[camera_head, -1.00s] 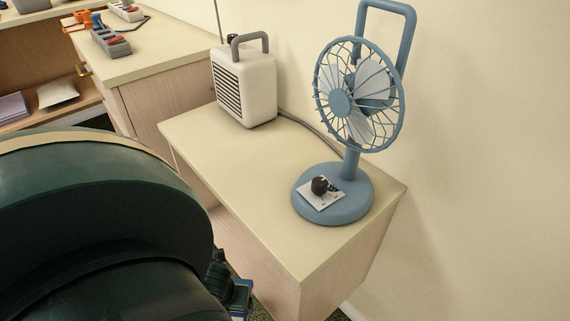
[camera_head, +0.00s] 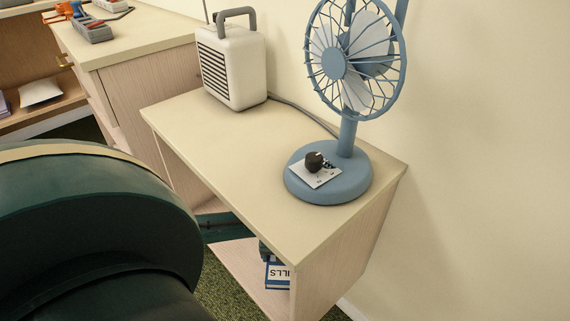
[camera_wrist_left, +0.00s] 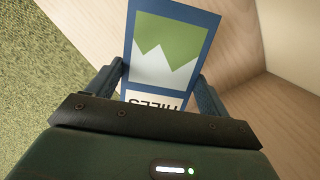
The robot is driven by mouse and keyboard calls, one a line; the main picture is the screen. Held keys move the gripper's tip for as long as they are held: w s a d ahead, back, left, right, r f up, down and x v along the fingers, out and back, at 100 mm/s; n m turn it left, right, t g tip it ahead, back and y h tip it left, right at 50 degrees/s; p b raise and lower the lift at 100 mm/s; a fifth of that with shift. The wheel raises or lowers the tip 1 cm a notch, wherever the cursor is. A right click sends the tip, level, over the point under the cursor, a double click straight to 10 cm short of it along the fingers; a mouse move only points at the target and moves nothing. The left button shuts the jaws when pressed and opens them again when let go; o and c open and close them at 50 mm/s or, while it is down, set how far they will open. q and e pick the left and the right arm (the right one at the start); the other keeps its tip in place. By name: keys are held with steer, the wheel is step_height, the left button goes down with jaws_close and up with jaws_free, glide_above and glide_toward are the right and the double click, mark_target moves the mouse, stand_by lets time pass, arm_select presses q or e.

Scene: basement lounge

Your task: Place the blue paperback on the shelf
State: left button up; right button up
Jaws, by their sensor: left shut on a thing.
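The blue paperback (camera_head: 277,277) shows at the bottom centre of the head view, under the front edge of the cabinet top. In the left wrist view the paperback (camera_wrist_left: 168,48) has a blue border, a green-and-white mountain picture and partly hidden lettering. My left gripper (camera_wrist_left: 163,80) is shut on it, one finger at each side edge. The low wooden shelf (camera_head: 238,262) is the open compartment under the cabinet top. The book is at this opening, near the right side panel; I cannot tell whether it touches the shelf board. My right gripper is out of view.
The cabinet top (camera_head: 205,135) overhangs the compartment. On it stand a blue fan (camera_head: 352,180) and a white heater (camera_head: 232,70). The right side panel (camera_head: 345,245) is close to the book. Green carpet (camera_head: 235,292) lies in front. My arm hides the lower left.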

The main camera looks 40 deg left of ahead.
arm_select(q)
steer(key=f+b, duration=0.2)
steer(key=f, duration=0.1)
steer(key=f+b, duration=0.1)
steer(key=f, duration=0.1)
steer(key=shift+w+f+b, duration=0.1)
steer(key=shift+w+b, duration=0.15)
steer(key=shift+b, duration=0.05)
steer(key=o, duration=1.1)
steer(key=shift+c, duration=0.2)
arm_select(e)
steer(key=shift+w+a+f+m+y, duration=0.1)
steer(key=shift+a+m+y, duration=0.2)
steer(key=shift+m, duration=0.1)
arm_select(q)
steer(key=r+p, duration=0.1)
steer(key=r, duration=0.1)
steer(key=r+p, duration=0.2)
steer(key=shift+s+d+r, duration=0.15)
steer(key=shift+s+r, duration=0.05)
steer(key=shift+r, duration=0.05)
step_height(320, 180, up, 2)
steer(key=shift+s+d+r+p, duration=0.15)
steer(key=shift+r+p, duration=0.05)
steer(key=shift+p, duration=0.35)
steer(key=shift+s+d+r, duration=0.1)
steer(key=shift+r, duration=0.25)
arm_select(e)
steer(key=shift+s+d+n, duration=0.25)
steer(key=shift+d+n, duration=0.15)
